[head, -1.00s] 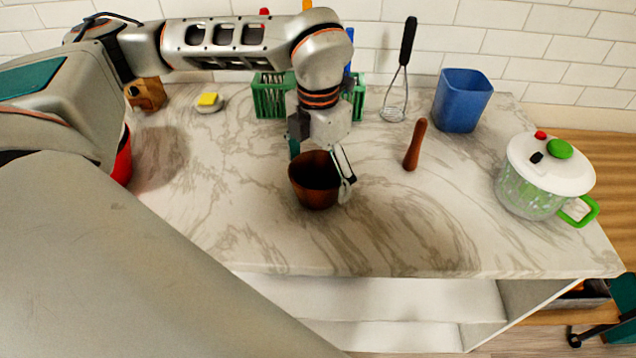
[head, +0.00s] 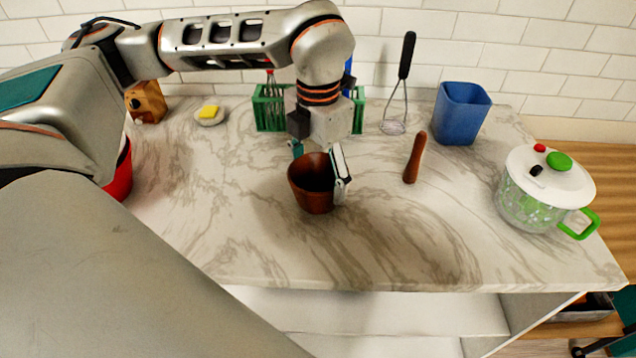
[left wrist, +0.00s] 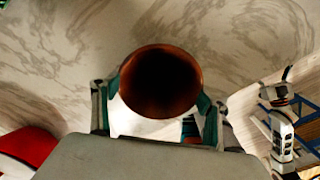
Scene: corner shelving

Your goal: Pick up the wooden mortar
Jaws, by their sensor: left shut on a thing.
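The wooden mortar (head: 313,190) is a dark reddish-brown cup over the middle of the marble counter. My left gripper (head: 318,165) is shut on it, with one finger showing at its right side near the rim. The mortar looks upright and seems slightly clear of the counter, with a dark shadow beneath it. In the left wrist view, the mortar's round dark opening (left wrist: 160,82) lies between the two fingers (left wrist: 158,112).
A wooden pestle (head: 414,158) stands to the right. A lidded pot (head: 540,195) is at far right. A yellow sponge on a dish (head: 209,114) is back left. The front counter is clear.

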